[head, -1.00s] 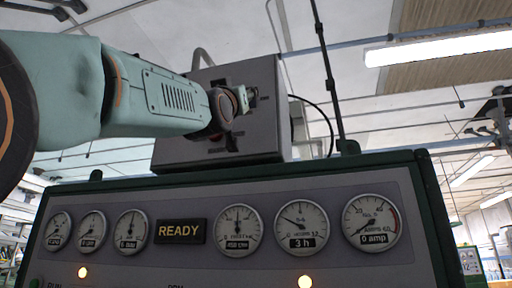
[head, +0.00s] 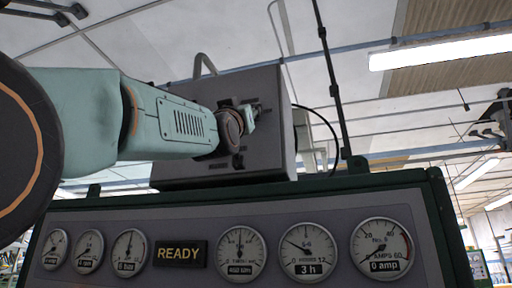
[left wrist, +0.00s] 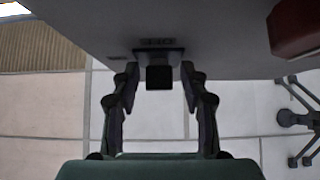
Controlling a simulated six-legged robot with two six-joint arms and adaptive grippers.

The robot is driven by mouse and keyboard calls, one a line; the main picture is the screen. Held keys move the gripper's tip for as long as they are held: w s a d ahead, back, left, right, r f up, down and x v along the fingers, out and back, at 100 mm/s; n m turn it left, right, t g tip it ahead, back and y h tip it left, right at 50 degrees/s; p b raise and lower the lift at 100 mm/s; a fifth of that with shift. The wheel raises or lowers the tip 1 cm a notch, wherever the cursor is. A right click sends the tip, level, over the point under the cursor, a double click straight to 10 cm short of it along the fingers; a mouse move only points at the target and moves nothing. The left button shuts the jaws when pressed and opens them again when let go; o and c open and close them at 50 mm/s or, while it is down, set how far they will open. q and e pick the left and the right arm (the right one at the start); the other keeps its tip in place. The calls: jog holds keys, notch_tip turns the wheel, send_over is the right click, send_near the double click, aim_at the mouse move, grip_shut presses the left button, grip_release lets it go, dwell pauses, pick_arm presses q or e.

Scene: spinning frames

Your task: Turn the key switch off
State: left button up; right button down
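A grey box (head: 268,152) stands on top of the instrument panel in the head view. My left arm reaches across its front face, and my left gripper (head: 256,110) is small and partly hidden there. In the left wrist view my left gripper (left wrist: 160,105) is open. Its two dark fingers stand apart, one on each side of a black square block (left wrist: 159,77) that projects from the grey face. This block looks like the key switch; a gap shows between it and each finger. Its turn position cannot be read. My right gripper is not in view.
The panel (head: 340,207) carries several round gauges and a lit READY sign (head: 180,253). A red part (left wrist: 295,28) juts out at the upper right of the left wrist view. A dark pole (head: 332,90) rises right of the box.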

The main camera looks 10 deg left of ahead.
pick_arm(q)
jog(key=shift+c, duration=0.7)
jog(key=shift+s+d, duration=0.1)
jog(key=shift+s, duration=0.05)
jog(key=c, duration=0.3)
jog(key=shift+r, duration=0.15)
grip_shut()
jog(key=n+g+y+p, duration=0.1)
jog(key=n+y+p, duration=0.1)
jog(key=n+y, duration=0.1)
jog(key=n+g+y+p, duration=0.1)
jog(key=n+y+p, duration=0.1)
jog(key=n+y, duration=0.2)
jog(key=n+g+y+p, duration=0.1)
jog(key=n+y+p, duration=0.1)
jog(key=n+y, duration=0.2)
jog(key=shift+s+d+r+n, duration=0.2)
jog(key=shift+s+r+n, duration=0.1)
jog(key=shift+n, duration=0.6)
jog(key=shift+w, duration=0.1)
jog(key=shift+o, duration=1.3)
grip_release()
jog(key=o, duration=0.4)
jog(key=shift+f, duration=0.2)
